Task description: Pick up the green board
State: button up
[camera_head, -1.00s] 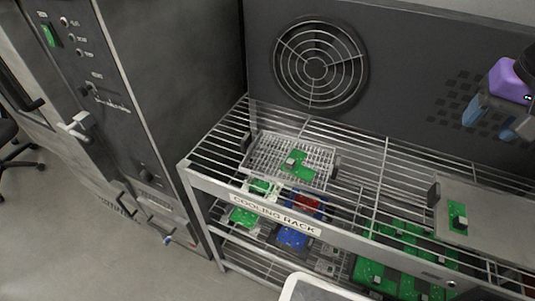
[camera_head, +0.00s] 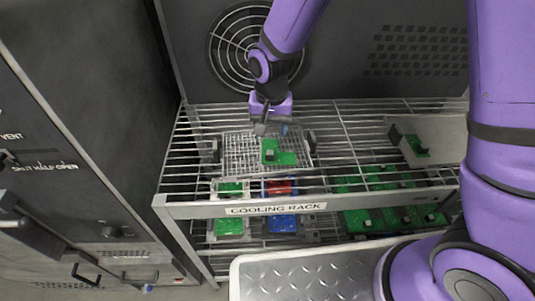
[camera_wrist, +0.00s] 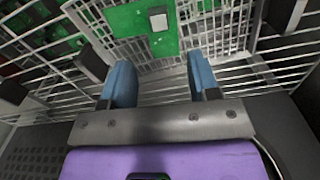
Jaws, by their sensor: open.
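A green board (camera_head: 279,154) with a small grey block on it lies on a wire mesh tray (camera_head: 240,151) on top of the cooling rack. It also shows in the wrist view (camera_wrist: 142,28), at the top, partly cut off by the picture's edge. My gripper (camera_head: 271,129) hangs just behind the board on the far side of the tray. In the wrist view my gripper (camera_wrist: 161,82) shows its two blue fingers apart, with nothing between them. The board lies beyond the fingertips.
The tray has dark upright handles (camera_head: 216,150) at its sides. A second tray (camera_head: 436,132) with another green board (camera_head: 416,146) stands to the right. Boards lie on the shelf below, including a blue one (camera_head: 284,223). A metal-topped surface (camera_head: 300,281) is in front.

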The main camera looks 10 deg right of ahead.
aim_at(270, 150)
jog(key=shift+s+a+f, duration=0.1)
jog(key=shift+s+f, duration=0.05)
jog(key=shift+f, duration=3.8)
jog(key=c, duration=1)
